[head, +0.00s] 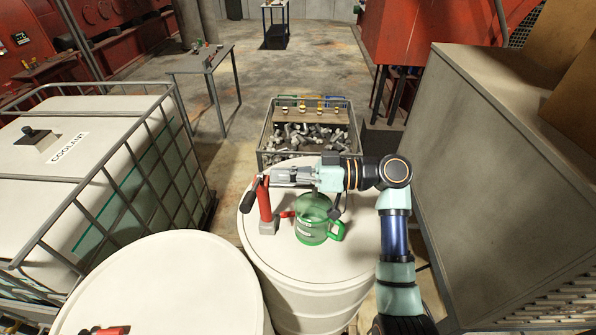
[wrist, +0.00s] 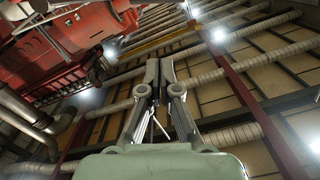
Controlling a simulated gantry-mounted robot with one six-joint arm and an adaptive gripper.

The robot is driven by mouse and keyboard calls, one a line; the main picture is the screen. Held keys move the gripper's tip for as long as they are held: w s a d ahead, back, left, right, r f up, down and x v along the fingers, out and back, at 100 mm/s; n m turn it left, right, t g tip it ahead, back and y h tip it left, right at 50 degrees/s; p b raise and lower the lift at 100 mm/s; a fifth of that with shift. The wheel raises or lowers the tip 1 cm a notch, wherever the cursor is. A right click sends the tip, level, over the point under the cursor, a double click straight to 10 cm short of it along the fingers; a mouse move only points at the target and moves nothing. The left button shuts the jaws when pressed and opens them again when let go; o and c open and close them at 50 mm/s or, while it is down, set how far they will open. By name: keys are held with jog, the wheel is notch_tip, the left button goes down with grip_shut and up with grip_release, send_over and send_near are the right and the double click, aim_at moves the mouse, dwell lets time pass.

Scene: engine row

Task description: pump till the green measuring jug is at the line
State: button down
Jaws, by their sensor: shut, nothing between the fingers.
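The green measuring jug (head: 312,228) stands upright on the white drum top (head: 350,262), its handle to the right. Its fill level and line are too small to read. A red hand pump (head: 265,208) stands on the same drum, just left of the jug, with a red spout pointing towards the jug and a dark handle at its upper left. My gripper (head: 272,177) is above the drum, pointing left, with its fingertips beside the pump's top; I cannot tell whether they touch it. In the wrist view my gripper (wrist: 159,65) is shut and empty, against the ceiling.
A caged white coolant tank (head: 100,150) is on the left. Another white drum (head: 170,285) is at the front, with a red part on it. A crate of metal parts (head: 262,140) stands behind. A large grey cabinet (head: 490,150) is close on the right.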

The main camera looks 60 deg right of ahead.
aim_at(254, 200)
jog(key=w+a+f+p, duration=0.1)
jog(key=w+a+f, duration=0.2)
jog(key=f, duration=0.1)
jog(key=shift+w+a+p, duration=0.3)
jog(key=shift+a+p, duration=0.05)
jog(key=shift+p, duration=0.05)
jog(key=f+b, duration=0.1)
jog(key=b, duration=0.1)
jog(key=f+n+b, duration=0.1)
jog(key=b, duration=0.1)
jog(key=shift+s+a, duration=0.2)
jog(key=shift+a, duration=0.05)
notch_tip(254, 200, down, 6)
jog(key=a+n+b, duration=0.1)
jog(key=n+b, duration=0.3)
jog(key=b, duration=1)
jog(key=shift+s+a+f+n+h, duration=0.15)
jog(key=shift+s+f+n+h, duration=0.1)
jog(key=shift+s+n+h, duration=0.05)
jog(key=shift+f+b, duration=0.15)
jog(key=shift+b, duration=0.15)
